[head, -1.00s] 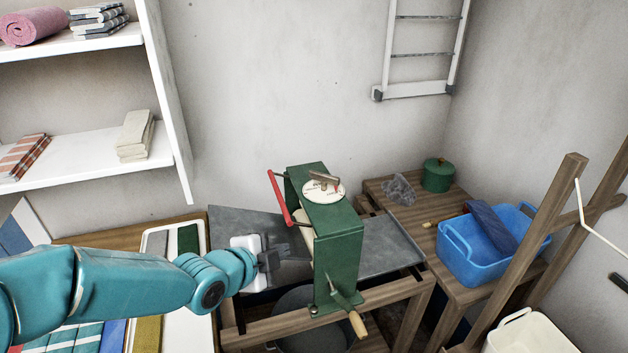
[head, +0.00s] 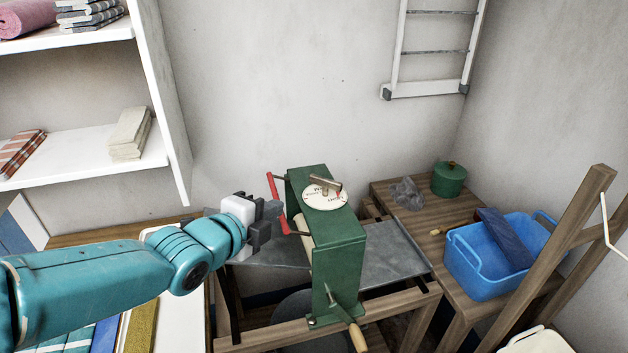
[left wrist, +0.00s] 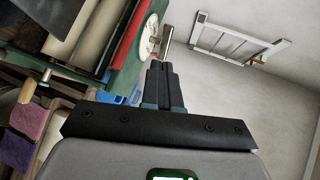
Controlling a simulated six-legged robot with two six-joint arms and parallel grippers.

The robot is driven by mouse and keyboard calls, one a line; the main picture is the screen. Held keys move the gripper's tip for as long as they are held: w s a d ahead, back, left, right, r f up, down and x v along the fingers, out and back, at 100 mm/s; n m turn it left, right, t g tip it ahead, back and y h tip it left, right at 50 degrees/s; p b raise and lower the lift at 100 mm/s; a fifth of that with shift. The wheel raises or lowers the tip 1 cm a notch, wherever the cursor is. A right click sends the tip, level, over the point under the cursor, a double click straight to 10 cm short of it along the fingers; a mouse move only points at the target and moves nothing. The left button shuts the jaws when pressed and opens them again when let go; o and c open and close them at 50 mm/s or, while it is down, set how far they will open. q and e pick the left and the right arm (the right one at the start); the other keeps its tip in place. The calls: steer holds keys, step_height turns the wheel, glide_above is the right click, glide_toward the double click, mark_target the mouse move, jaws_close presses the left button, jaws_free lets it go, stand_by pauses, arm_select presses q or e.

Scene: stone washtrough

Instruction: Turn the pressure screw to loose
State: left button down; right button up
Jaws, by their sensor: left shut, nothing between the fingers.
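The pressure screw is a brass-coloured T-bar (head: 325,186) on a white printed dial (head: 325,197) on top of the green mangle (head: 338,240). The bar and dial also show in the left wrist view, the bar (left wrist: 167,36) just beyond my fingertips. A red lever (head: 278,203) is on the mangle's left side. My left gripper (head: 276,210) is shut and empty, left of the mangle by the red lever; in the left wrist view its fingers (left wrist: 160,70) point toward the screw. I cannot tell if it touches the lever. My right gripper is not in view.
A wooden-handled crank (head: 345,318) sticks out at the mangle's front. A blue basin (head: 490,265) and a green lidded pot (head: 449,179) stand on the wooden bench at right. White shelves (head: 100,170) are at left. The space above the mangle is clear.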

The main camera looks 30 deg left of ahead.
arm_select(q)
steer(key=p, duration=0.4)
glide_toward(317, 180)
steer(key=x, duration=0.5)
steer(key=shift+w+a+f, duration=0.15)
steer(key=shift+w+a, duration=0.05)
steer(key=shift+w, duration=0.1)
steer(key=shift+w+f, duration=0.1)
steer(key=shift+w, duration=0.35)
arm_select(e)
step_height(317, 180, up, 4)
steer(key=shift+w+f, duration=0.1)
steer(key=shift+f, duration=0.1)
arm_select(q)
steer(key=shift+s, duration=0.15)
steer(key=shift+d+b, duration=0.1)
steer(key=shift+b, duration=0.2)
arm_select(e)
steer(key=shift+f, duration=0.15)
